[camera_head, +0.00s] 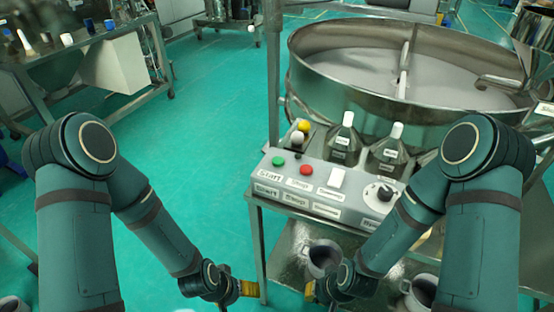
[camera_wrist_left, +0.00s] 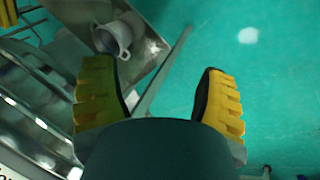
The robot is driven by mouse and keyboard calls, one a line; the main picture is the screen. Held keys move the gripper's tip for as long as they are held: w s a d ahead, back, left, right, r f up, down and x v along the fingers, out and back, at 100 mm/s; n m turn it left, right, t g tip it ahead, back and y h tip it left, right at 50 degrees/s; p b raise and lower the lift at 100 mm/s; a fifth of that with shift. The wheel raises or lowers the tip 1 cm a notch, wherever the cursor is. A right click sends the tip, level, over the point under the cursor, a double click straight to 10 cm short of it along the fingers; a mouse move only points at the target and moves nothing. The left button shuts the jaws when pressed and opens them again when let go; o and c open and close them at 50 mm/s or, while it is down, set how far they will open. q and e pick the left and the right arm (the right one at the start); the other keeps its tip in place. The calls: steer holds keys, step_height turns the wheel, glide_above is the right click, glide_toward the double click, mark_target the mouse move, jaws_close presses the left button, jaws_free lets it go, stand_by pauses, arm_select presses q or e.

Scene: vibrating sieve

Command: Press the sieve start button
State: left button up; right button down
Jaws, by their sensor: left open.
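The control panel (camera_head: 325,203) sits on a metal stand in front of the sieve. Its green button (camera_head: 278,161) is at the left, above a "Start" label. A red button (camera_head: 306,170) is to its right. The vibrating sieve (camera_head: 400,75) is a large round metal pan behind the panel. My left gripper (camera_head: 243,288) is low, in front of and below the panel's left end, clear of the buttons. In the left wrist view its yellow fingers (camera_wrist_left: 155,70) are apart with nothing gripped. My right gripper (camera_head: 312,290) is below the panel front; its opening is not clear.
A metal pitcher (camera_head: 323,258) is on the lower shelf. Green floor (camera_head: 205,120) is open to the left.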

arm_select(q)
steer(key=shift+c, duration=0.3)
jaws_close()
stand_by(1.2)
